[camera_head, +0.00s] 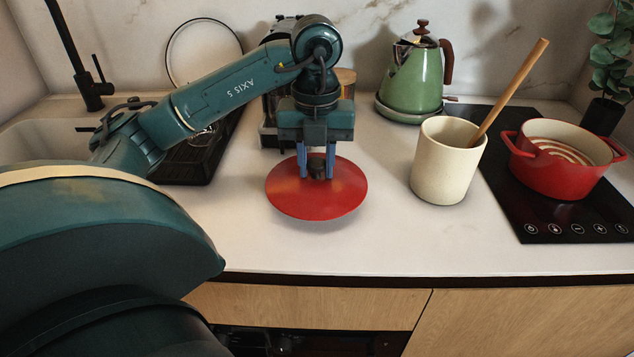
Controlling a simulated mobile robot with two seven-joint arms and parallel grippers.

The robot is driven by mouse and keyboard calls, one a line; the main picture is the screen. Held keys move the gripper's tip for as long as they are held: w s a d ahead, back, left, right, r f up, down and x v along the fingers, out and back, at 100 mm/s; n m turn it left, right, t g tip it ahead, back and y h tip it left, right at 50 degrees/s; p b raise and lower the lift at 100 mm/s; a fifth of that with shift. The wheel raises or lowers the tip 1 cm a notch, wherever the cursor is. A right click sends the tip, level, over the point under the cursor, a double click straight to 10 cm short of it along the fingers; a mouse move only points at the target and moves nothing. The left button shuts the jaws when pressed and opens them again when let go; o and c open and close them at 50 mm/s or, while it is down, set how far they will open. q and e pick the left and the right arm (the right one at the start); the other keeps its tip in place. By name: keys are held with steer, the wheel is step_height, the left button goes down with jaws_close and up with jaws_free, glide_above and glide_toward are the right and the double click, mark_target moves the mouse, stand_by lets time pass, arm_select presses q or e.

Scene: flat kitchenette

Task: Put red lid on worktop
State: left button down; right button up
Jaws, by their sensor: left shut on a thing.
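The red lid (318,203) is a round red disc with a dark knob in its middle. My left gripper (317,172) points down and is shut on the lid's knob. The lid is over the front middle of the white worktop (380,236), roughly level. A faint shadow shows at its near edge; I cannot tell for sure whether it touches the worktop. My right gripper is not in view.
A cream crock (440,178) with a wooden spoon stands to the right. An open red pot (562,172) sits on the black hob (535,220). A green kettle (413,78) is behind. A dark dish rack (190,160) and sink are left. The worktop around the lid is clear.

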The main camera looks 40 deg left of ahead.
mark_target(316, 176)
arm_select(q)
step_height(316, 176, down, 3)
steer(key=shift+f, duration=0.2)
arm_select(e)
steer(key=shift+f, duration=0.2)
arm_select(q)
steer(key=shift+f, duration=0.1)
steer(key=c, duration=1.1)
jaws_free()
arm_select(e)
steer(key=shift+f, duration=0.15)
arm_select(q)
step_height(316, 176, up, 12)
steer(key=p, duration=0.4)
steer(key=shift+f, duration=0.2)
steer(key=shift+r, duration=0.35)
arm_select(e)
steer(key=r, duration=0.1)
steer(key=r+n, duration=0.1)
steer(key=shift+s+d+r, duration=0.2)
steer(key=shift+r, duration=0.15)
